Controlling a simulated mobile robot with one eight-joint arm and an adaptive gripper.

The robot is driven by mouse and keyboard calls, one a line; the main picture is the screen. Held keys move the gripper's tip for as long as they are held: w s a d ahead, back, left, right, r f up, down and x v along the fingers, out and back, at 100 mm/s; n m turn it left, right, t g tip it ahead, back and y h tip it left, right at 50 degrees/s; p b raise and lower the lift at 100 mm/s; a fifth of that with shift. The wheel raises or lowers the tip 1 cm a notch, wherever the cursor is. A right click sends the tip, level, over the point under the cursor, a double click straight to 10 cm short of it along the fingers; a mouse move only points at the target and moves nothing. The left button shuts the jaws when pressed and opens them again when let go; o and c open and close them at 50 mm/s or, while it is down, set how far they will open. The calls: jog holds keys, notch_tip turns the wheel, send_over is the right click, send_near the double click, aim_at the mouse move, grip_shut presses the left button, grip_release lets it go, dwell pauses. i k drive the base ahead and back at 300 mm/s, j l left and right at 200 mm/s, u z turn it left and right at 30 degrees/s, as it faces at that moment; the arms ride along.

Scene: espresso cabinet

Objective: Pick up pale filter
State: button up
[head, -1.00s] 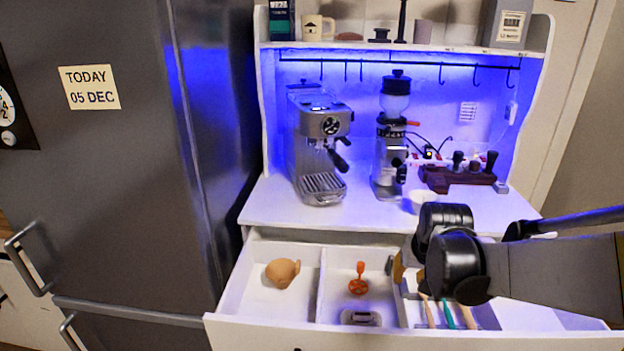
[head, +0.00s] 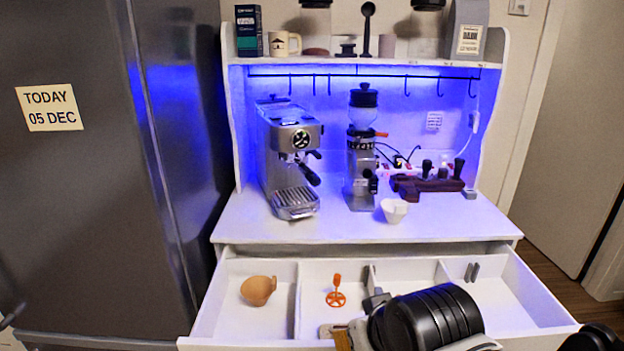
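A pale, white cone-shaped filter (head: 394,211) stands on the white counter, right of the grinder and in front of the dark tamping stand. It looks upright and nothing touches it. My gripper (head: 352,333) is low in the picture, over the front of the open drawer, below and left of the filter and well apart from it. My black wrist hides part of the gripper. I cannot tell how far apart its fingers are or whether anything is between them.
The open drawer (head: 225,326) holds a tan cup-like dripper (head: 258,290) and an orange tool (head: 336,293). The espresso machine (head: 290,150) and grinder (head: 361,165) stand left of the filter. The tamping stand (head: 428,185) is behind it. The counter's front right is clear.

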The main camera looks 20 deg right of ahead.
aim_at(395, 211)
jog(key=l+z, duration=0.15)
jog(key=z, duration=0.25)
jog(key=i+z, duration=0.15)
jog(key=z, duration=0.25)
jog(key=i+l+z, duration=0.1)
jog(key=z, duration=0.3)
jog(key=i+l+z, duration=0.1)
jog(key=z, duration=0.3)
